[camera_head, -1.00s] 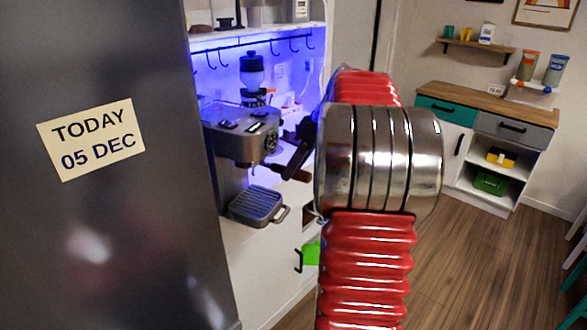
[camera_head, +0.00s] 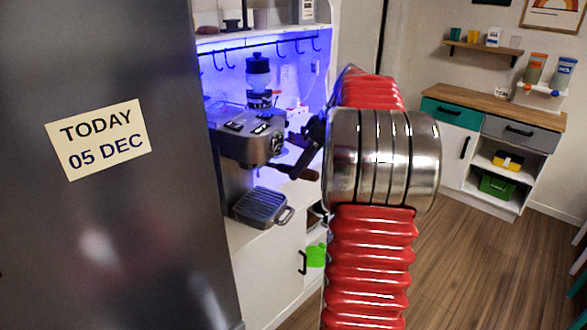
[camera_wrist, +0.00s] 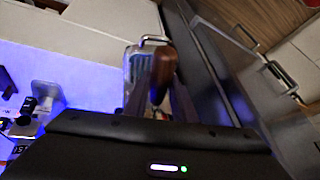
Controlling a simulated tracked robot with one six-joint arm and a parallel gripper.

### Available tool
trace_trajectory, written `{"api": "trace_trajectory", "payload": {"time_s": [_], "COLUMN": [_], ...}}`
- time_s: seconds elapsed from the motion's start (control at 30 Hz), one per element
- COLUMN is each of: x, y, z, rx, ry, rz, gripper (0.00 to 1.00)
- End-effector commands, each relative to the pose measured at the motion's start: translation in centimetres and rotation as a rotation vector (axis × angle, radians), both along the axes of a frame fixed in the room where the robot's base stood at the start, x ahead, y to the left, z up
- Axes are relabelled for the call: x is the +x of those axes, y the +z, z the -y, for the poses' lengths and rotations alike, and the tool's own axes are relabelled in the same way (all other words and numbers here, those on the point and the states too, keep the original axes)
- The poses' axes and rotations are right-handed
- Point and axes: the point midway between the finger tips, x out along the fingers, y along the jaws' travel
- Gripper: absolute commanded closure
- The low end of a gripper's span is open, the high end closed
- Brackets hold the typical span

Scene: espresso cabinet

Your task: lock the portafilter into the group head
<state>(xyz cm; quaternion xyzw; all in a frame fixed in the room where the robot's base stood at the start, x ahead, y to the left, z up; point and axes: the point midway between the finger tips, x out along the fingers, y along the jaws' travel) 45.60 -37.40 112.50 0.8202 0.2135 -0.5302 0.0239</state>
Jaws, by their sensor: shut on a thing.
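The espresso machine (camera_head: 240,142) stands in the blue-lit cabinet in the head view. The portafilter's brown handle (camera_head: 300,173) sticks out to the right from under the machine's front, at the group head's height. My gripper (camera_head: 306,160) is at this handle, partly hidden behind my red and silver arm. In the wrist view the brown handle (camera_wrist: 165,66) lies between my gripper's fingers (camera_wrist: 161,92), which are shut on it. The portafilter's basket and the group head are hidden or too dark, so I cannot tell how they are seated together.
The drip tray (camera_head: 262,206) juts out below the handle. A grinder (camera_head: 259,80) stands behind the machine. A tall grey fridge-like panel (camera_head: 110,230) with a date note blocks the left. Open wooden floor (camera_head: 470,270) lies to the right.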

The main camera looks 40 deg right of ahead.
Motion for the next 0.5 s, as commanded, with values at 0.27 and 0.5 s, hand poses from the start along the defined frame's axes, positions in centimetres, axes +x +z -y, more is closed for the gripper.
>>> {"api": "trace_trajectory", "payload": {"time_s": [0.27, 0.5], "x": [0.02, 0.01], "y": [0.05, 0.03], "z": [-0.01, -0.01], "rx": [0.0, -0.001], "ry": [-0.001, 0.0], "rz": [0.001, 0.0], "gripper": [0.64, 0.55]}}
